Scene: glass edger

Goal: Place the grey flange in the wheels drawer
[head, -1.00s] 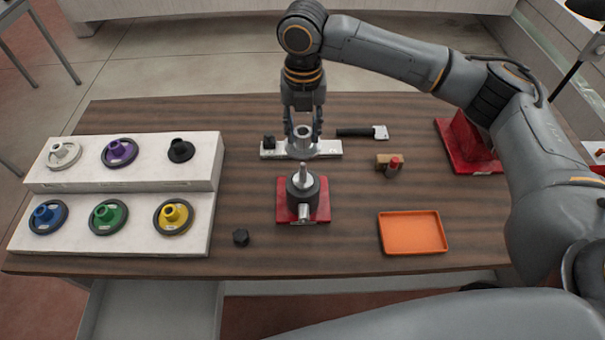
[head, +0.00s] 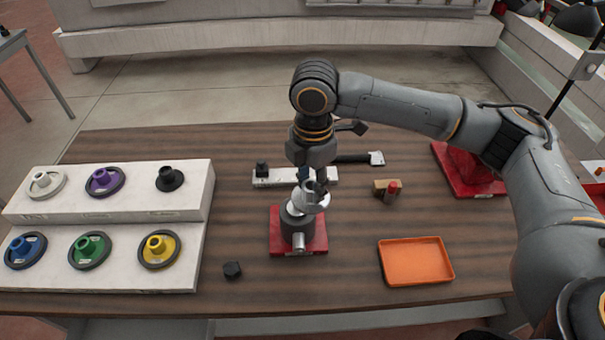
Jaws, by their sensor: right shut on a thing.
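The grey flange (head: 309,199) is a light metal ring with a wide collar. My right gripper (head: 313,183) is shut on it, fingers pointing down. The flange is held right over the dark round post of the red-based stand (head: 298,234) in the middle of the table. I cannot tell whether it touches the post. My left gripper is out of view. No drawer is clearly marked as the wheels drawer. A pale strip below the table's front left edge (head: 135,329) is cut off by the frame.
A white two-step rack (head: 110,215) at the left holds several coloured flanged wheels. An orange tray (head: 416,262), a wooden block with a red-capped piece (head: 388,190) and a black-handled tool (head: 355,159) lie to the right.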

